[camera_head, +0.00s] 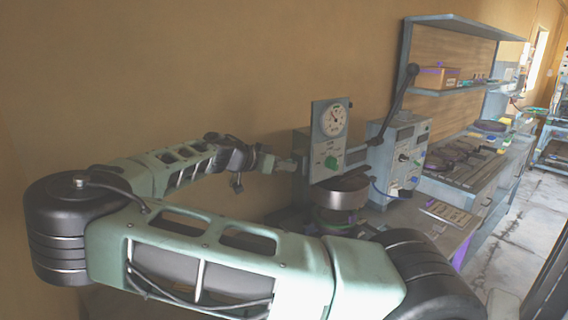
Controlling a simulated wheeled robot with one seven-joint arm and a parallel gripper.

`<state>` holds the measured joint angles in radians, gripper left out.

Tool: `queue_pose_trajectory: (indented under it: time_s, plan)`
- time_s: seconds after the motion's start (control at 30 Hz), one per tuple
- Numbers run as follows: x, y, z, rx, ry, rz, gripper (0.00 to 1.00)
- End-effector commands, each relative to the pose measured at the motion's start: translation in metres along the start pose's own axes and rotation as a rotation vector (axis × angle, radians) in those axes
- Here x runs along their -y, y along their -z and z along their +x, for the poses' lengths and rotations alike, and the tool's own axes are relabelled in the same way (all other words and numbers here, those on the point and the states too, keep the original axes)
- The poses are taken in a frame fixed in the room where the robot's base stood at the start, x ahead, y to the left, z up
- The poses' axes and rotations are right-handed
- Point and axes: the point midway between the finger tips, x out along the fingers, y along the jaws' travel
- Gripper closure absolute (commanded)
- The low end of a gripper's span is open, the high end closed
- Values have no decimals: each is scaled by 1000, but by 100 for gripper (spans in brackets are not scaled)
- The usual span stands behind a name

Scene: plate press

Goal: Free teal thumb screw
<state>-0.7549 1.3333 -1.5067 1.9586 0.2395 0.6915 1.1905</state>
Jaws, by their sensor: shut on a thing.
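My gripper (277,164) is at the end of my pale green arm and points right, at the left side of the plate press (301,149). It is shut on a small part at the press's left side. That part is too small and too covered by the fingers to tell its shape or colour, so I cannot tell whether it is the teal thumb screw. A green knob (331,162) shows on the press front, below the round dial (333,120), apart from my gripper.
A round metal pot-like part (341,194) sits low on the press. A workbench and a shelf (458,89) run along the wall further right. The wall is close behind my arm.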

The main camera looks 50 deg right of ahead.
Motion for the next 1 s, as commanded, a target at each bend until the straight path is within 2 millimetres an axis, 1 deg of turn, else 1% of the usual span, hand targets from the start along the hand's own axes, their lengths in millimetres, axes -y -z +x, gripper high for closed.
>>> queue_pose_trajectory:
  time_s: [1.0]
  plan:
    - [5, -4, 2, 3, -370, -892, 100]
